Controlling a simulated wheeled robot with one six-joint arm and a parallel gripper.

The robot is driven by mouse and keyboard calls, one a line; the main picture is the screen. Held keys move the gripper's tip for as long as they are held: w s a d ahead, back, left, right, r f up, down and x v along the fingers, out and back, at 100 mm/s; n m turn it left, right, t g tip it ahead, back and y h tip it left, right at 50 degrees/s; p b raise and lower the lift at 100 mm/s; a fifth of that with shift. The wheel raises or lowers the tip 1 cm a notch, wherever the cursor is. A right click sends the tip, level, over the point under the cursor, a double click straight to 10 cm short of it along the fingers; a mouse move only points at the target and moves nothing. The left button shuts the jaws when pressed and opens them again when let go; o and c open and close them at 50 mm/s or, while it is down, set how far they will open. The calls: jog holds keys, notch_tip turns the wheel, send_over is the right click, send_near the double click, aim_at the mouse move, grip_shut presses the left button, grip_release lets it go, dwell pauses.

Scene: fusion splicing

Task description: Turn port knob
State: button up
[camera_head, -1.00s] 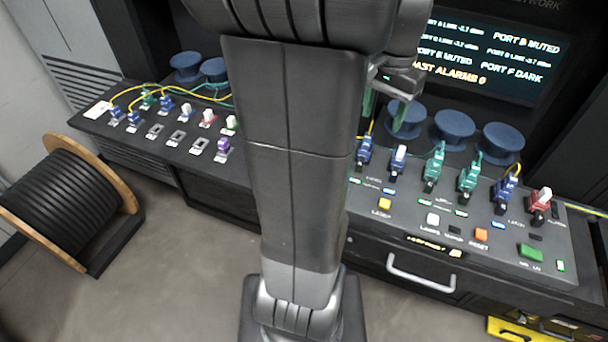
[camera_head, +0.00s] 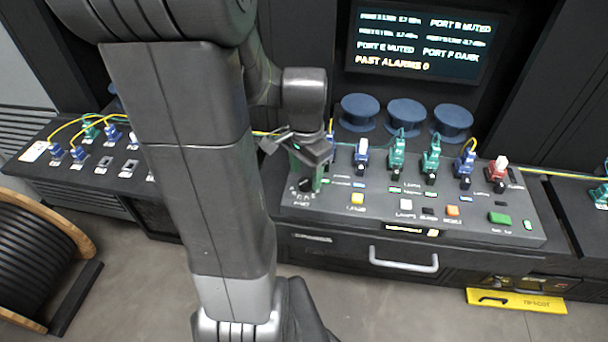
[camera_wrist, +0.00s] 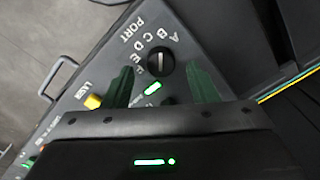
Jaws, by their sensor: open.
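The port knob (camera_wrist: 160,60) is a round black knob with a light mark, beside the printed word PORT and an arc of letters, in the wrist view. Which letter it points to is hard to tell. My gripper (camera_wrist: 163,76) is open, with one green finger on each side near the knob's lower edge and nothing held between them. Contact with the knob cannot be made out. In the head view my gripper (camera_head: 309,172) hangs down over the left end of the console, and its fingers hide most of the knob.
The console (camera_head: 380,208) carries a row of blue, green and red plugs to the right of my gripper, with lit buttons in front. A yellow button (camera_wrist: 92,101) sits near the left finger. Blue spools (camera_head: 405,116) and a status screen (camera_head: 425,43) stand behind.

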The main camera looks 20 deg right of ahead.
aim_at(305, 184)
jog(key=shift+f, duration=1.15)
jog(key=c, duration=1)
